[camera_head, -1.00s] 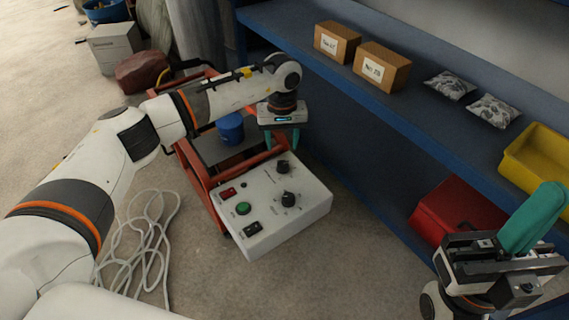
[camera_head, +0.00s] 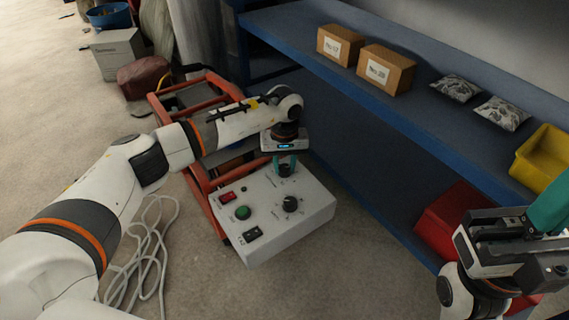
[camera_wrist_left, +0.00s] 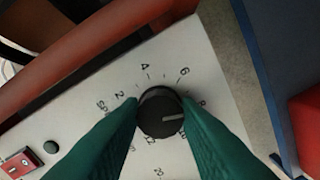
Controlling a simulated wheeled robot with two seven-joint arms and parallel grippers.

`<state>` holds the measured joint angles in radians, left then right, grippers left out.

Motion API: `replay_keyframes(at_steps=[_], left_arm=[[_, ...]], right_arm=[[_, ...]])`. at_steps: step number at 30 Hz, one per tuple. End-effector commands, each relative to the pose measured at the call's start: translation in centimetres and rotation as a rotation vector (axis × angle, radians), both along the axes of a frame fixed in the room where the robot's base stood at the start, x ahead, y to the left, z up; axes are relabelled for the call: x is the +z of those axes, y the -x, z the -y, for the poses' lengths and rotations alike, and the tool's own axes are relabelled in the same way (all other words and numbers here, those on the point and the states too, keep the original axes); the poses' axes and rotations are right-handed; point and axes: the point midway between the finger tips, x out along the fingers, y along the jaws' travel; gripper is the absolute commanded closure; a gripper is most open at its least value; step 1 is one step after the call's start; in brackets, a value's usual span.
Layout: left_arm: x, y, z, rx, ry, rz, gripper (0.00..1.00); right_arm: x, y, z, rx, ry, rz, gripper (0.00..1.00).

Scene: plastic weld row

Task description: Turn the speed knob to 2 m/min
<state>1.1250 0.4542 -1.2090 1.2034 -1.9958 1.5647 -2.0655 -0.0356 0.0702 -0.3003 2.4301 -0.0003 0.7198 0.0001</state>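The speed knob (camera_wrist_left: 160,113) is black and round, with a white pointer line. In the left wrist view it sits on a dial printed 2, 4, 6 and on; its line points right, well past 6, towards the figures partly hidden by a finger. In the head view the knob (camera_head: 285,170) is at the far part of the white control box (camera_head: 308,222). My left gripper (camera_head: 285,166) reaches down onto it, with one green finger against each side. My right gripper (camera_head: 545,215) is at the right edge, and its finger gap is hidden.
A second black knob (camera_head: 291,204), a green button (camera_head: 243,213) and a red switch (camera_head: 228,197) are nearby on the box. The red frame (camera_head: 200,190) stands close at left. The blue shelf (camera_head: 420,125) runs along the right. A white cable (camera_head: 150,250) lies on the floor.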

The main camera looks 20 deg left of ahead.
Motion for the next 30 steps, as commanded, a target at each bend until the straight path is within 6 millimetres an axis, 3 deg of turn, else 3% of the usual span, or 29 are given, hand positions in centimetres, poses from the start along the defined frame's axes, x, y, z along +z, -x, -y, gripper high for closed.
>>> replay_keyframes(at_steps=[3,14,30], left_arm=[[0.0,0.0,0.0,0.0,0.0,0.0,0.93],[0.2,0.0,0.0,0.068,-0.001,0.0,0.93],[0.4,0.0,-0.1,0.517,-0.002,0.001,0.93]], right_arm=[[0.0,0.0,0.0,0.0,0.0,0.0,1.0],[0.3,0.2,0.1,0.001,-0.004,0.001,1.0],[-1.2,0.4,0.3,0.005,-0.007,-0.102,1.0]])
